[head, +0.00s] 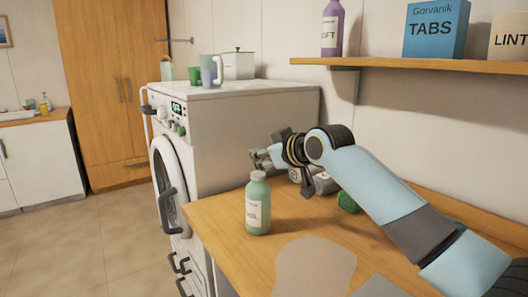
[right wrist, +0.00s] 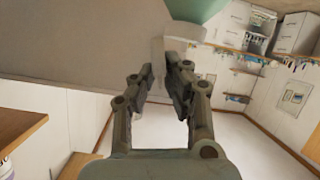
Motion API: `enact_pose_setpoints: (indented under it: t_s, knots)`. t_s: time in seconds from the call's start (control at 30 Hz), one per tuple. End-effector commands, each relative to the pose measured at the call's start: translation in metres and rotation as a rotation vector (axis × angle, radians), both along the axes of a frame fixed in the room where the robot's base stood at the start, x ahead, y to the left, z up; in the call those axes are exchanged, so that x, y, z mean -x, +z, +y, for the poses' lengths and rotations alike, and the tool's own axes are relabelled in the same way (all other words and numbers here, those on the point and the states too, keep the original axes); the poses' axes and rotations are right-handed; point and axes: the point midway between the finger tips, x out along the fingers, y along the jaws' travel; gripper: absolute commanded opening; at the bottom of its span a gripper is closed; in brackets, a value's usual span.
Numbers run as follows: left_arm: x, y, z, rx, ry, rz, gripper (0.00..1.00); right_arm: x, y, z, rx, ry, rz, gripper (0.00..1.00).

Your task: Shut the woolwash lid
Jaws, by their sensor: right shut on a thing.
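The woolwash bottle (head: 258,207) is pale green with a white label and stands upright near the left edge of the wooden counter. In the right wrist view the fingers (right wrist: 160,72) are close together at the tips, shut on a small part at the bottle's top. The fingers largely hide that part; it seems to be the lid. The rounded green bottle (right wrist: 198,8) shows at the top edge there. My left gripper is out of view.
Grey rolled or cylindrical items (head: 325,184) and a green item (head: 347,201) lie behind my right arm. A beige flat piece (head: 314,268) lies at the counter's front. A washing machine (head: 240,125) stands left of the counter. A shelf (head: 430,66) with packages hangs above.

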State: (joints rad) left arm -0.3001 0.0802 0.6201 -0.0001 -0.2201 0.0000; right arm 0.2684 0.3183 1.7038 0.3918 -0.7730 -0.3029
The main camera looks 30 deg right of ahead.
Motion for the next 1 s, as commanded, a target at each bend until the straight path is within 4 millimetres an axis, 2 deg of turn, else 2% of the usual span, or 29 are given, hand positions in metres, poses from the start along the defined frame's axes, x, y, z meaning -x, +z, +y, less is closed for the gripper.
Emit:
enact_pose_setpoints:
  t_s: [0.57,0.6,0.8,1.0]
  knots:
    - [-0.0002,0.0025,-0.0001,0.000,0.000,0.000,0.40,0.0001,0.0001,0.0019,0.043,0.000,-0.009,0.00]
    - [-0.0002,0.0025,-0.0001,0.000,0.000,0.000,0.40,0.0001,0.0001,0.0019,0.043,0.000,-0.009,0.11]
    - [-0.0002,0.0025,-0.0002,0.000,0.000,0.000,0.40,0.0001,0.0002,0.0018,0.043,0.000,-0.009,0.34]
    - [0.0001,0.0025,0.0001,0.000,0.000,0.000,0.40,0.0002,0.0001,0.0018,0.043,0.000,-0.009,0.34]
